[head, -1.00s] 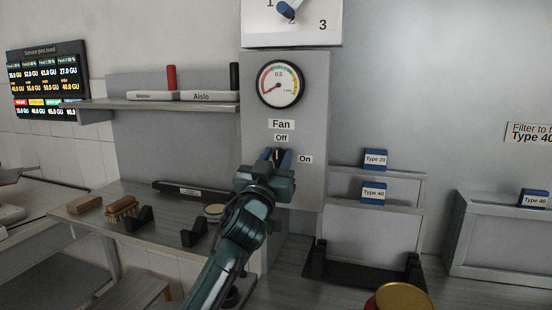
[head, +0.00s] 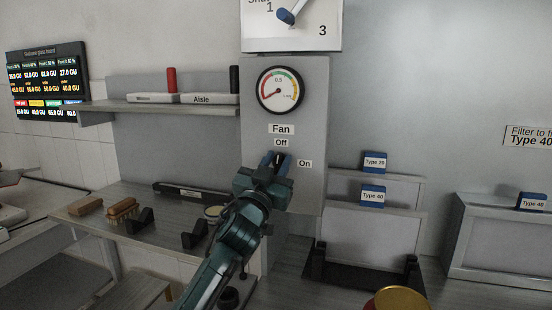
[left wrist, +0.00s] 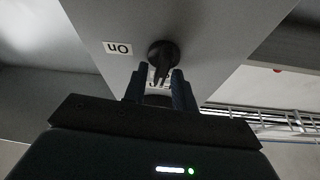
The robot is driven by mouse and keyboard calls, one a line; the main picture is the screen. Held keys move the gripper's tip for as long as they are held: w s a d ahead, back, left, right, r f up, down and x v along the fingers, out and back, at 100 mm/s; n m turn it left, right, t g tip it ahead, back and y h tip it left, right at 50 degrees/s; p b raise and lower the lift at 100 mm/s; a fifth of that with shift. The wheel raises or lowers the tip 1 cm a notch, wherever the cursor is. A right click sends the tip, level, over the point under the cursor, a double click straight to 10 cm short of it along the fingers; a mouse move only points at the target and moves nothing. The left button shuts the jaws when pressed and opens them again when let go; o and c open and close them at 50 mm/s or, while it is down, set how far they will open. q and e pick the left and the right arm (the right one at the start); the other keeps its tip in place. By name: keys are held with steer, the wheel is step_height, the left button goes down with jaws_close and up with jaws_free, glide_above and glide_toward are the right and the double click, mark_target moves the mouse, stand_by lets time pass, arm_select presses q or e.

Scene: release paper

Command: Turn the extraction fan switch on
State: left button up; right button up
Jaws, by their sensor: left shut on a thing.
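The fan switch (left wrist: 162,50) is a black round knob with a bar handle on the grey panel (head: 310,95). In the head view it is mostly hidden by my left gripper (head: 277,160), below the "Off" label (head: 281,142) and left of the "On" label (head: 305,163). The left wrist view is upside down: the "On" label (left wrist: 118,48) is left of the knob, and the handle points down between the two blue fingers of my left gripper (left wrist: 158,76). My left gripper is shut on the handle, which points roughly toward "Off". My right gripper is out of view.
A round gauge (head: 281,89) is above the "Fan" label. A shelf (head: 160,105) with red and black handled items is at left. The bench below holds brushes (head: 122,208) and black holders. Boxes with blue "Type" tags (head: 374,195) stand at right.

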arm_select(q)
steer(key=m+h+p, duration=0.1)
steer(key=m, duration=0.1)
steer(key=m+g+h+p, duration=0.1)
steer(key=m, duration=0.2)
steer(key=shift+g+p, duration=0.3)
steer(key=m+g+h, duration=0.1)
steer(key=m, duration=0.4)
steer(key=shift+d+f+g+h, duration=0.1)
steer(key=shift+f+g+h, duration=0.1)
steer(key=shift+g+h, duration=0.2)
steer(key=m+g, duration=0.1)
steer(key=m, duration=0.1)
steer(key=m+g, duration=0.1)
steer(key=m, duration=0.2)
steer(key=shift+f+h, duration=0.1)
steer(key=shift+h, duration=0.2)
steer(key=shift+f+m+g+y, duration=0.15)
steer(key=shift+m+g, duration=0.3)
steer(key=shift+m, duration=0.75)
steer(key=shift+m+g+y, duration=0.25)
steer(key=shift+m+g, duration=0.2)
steer(key=shift+m, duration=0.75)
steer(key=shift+d, duration=0.1)
steer(key=o, duration=0.7)
steer(key=shift+c, duration=0.2)
steer(key=shift+s, duration=0.1)
